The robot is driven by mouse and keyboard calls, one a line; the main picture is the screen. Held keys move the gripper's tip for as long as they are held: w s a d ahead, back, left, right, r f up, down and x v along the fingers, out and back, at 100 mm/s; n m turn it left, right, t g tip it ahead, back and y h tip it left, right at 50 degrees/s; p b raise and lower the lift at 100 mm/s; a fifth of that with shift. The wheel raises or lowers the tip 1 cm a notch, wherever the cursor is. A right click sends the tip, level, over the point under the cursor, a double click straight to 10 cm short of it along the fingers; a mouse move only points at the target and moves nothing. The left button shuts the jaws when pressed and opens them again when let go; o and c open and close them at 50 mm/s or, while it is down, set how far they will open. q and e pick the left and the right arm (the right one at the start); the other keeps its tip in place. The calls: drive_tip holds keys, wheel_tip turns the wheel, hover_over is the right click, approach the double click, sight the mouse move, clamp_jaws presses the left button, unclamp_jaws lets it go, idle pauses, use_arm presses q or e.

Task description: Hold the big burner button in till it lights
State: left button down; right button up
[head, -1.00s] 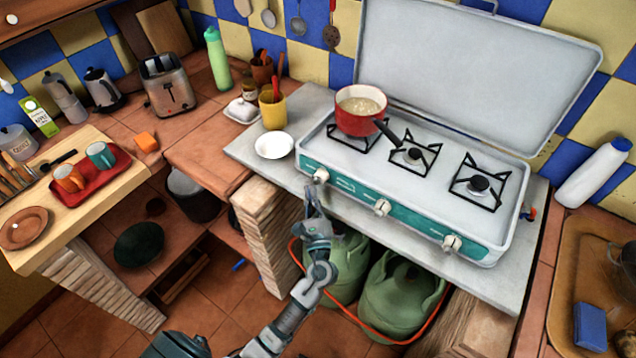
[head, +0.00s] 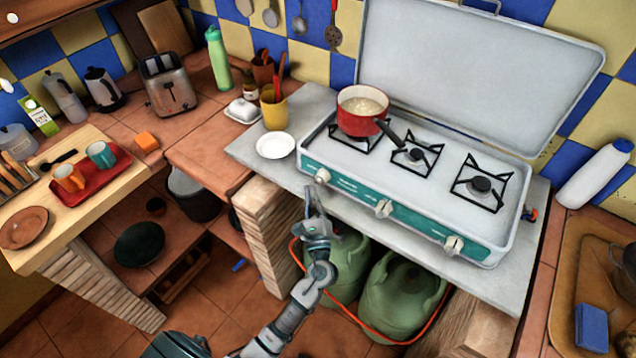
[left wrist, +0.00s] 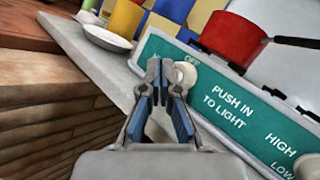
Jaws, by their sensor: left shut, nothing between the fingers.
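The camping stove (head: 400,205) has a teal front panel with three pale knobs. The left knob (head: 322,176) is at the panel's left end, below the burner with the red pot (head: 362,110). In the left wrist view this knob (left wrist: 187,76) sits by the printed words OFF and PUSH IN TO LIGHT. My left gripper (head: 311,192) is shut and empty, just in front of and slightly left of the left knob. In the left wrist view its fingertips (left wrist: 160,80) partly overlap the knob's left side; I cannot tell whether they touch. No flame is visible under the pot. My right gripper is out of view.
A white bowl (head: 275,146) and a yellow utensil cup (head: 274,112) stand left of the stove. The stove's lid (head: 480,70) is raised behind. Green gas bottles (head: 400,290) with an orange hose are below the counter. Open space lies before the panel.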

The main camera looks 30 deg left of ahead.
use_arm(q)
drive_tip(key=shift+a, duration=0.2)
drive_tip(key=shift+w, duration=0.1)
drive_tip(key=shift+w+d, duration=0.3)
drive_tip(key=shift+w, duration=0.1)
idle(0.4)
drive_tip(key=shift+w, duration=0.3)
idle(2.0)
drive_tip(key=shift+s+a+p, duration=0.2)
drive_tip(key=shift+s+p, duration=0.2)
drive_tip(key=shift+s, duration=0.45)
